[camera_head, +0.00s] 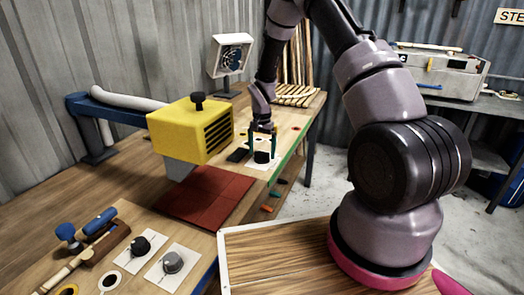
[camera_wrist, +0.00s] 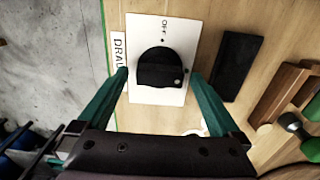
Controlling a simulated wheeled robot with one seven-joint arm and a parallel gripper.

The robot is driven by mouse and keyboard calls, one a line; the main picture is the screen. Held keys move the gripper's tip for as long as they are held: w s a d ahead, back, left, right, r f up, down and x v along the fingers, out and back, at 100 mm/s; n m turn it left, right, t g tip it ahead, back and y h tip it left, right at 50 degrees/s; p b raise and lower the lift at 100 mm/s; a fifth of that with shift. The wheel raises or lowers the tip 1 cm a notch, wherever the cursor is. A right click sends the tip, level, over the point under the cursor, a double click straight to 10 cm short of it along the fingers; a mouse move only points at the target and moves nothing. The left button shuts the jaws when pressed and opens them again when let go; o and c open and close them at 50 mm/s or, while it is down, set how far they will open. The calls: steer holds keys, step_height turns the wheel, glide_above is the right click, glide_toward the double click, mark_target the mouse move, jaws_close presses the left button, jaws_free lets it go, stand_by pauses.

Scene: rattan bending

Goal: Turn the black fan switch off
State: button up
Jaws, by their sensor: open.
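A black rotary switch (camera_wrist: 160,66) sits on a white plate (camera_wrist: 143,30) in the wrist view. The plate reads "OFF" at its top, with a small dark dot below the word. A pale dot on the knob is at its lower right, away from the OFF mark. A partly hidden label (camera_wrist: 118,48) beside the plate begins "DRAU". My gripper (camera_wrist: 158,75) is open, with one green finger on each side of the knob; I cannot tell if they touch it. In the head view, my gripper (camera_head: 262,133) is just above the switch (camera_head: 262,157).
A black block (camera_wrist: 237,64) lies right of the plate. A fan (camera_head: 231,56) stands at the back. A yellow machine (camera_head: 191,130) stands left of my gripper. Another black knob (camera_head: 140,246) and a grey knob (camera_head: 173,262) are in the foreground. The bench edge is close right of the switch.

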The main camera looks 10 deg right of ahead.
steer(key=c, duration=1.3)
steer(key=shift+n, duration=0.3)
steer(key=n, duration=0.3)
steer(key=shift+n, duration=0.3)
steer(key=n, duration=0.4)
steer(key=shift+n, duration=0.3)
steer(key=n, duration=0.4)
steer(key=shift+n, duration=2.5)
